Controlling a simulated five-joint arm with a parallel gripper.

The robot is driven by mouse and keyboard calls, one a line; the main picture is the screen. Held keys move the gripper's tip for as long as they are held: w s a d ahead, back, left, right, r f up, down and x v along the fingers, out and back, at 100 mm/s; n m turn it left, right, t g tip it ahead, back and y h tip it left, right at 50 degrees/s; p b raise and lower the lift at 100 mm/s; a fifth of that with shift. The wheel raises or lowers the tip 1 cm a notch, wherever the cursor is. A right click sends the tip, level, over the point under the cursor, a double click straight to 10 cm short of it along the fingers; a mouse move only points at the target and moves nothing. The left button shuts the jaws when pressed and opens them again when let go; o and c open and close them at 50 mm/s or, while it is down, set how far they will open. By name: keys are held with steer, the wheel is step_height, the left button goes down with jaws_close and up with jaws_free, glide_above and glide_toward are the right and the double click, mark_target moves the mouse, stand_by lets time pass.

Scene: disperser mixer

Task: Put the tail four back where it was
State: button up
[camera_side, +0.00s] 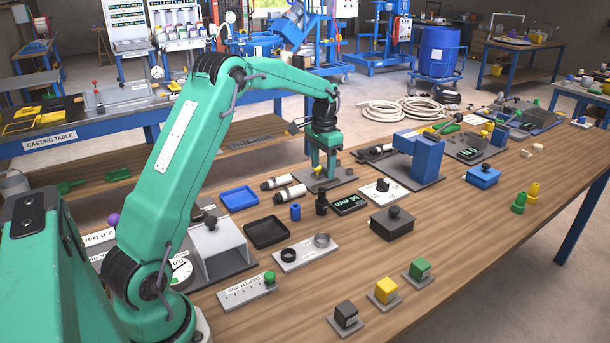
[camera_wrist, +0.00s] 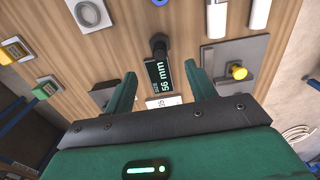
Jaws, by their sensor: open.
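Nothing in view carries a readable "tail four" label, so I cannot tell which thing it is. My gripper (camera_side: 322,172) is open, pointing down over the bench near a grey plate with a yellow knob (camera_wrist: 238,72). In the wrist view no object is held between the fingers. Beyond and below them are a display reading 56 mm (camera_wrist: 165,77) and an upright black cylinder (camera_wrist: 158,46). In the side view the display (camera_side: 349,205) lies beside the black cylinder (camera_side: 321,203). Two white cylinders with dark ends (camera_side: 290,194) lie left of my gripper.
A blue tray (camera_side: 239,198), a black tray (camera_side: 267,232) and a plate with rings (camera_side: 288,256) lie nearer. A blue press (camera_side: 418,155) and a dark lidded box (camera_side: 392,222) stand to the right. Bare wood (camera_side: 470,235) is clear at the right front.

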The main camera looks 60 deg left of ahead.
steer(key=shift+r, duration=0.6)
steer(key=shift+d+r, duration=0.1)
steer(key=s+d+r+t, duration=0.3)
steer(key=s+d+r, duration=0.8)
steer(key=d, duration=0.1)
steer(key=s+d+t, duration=0.1)
steer(key=s+d, duration=0.3)
steer(key=s, duration=0.4)
steer(key=s+d+f+t, duration=0.1)
steer(key=s+d, duration=0.3)
steer(key=s, duration=0.5)
steer(key=shift+s+d+f+t, duration=0.2)
steer(key=shift+d+t, duration=0.1)
steer(key=shift+d, duration=0.1)
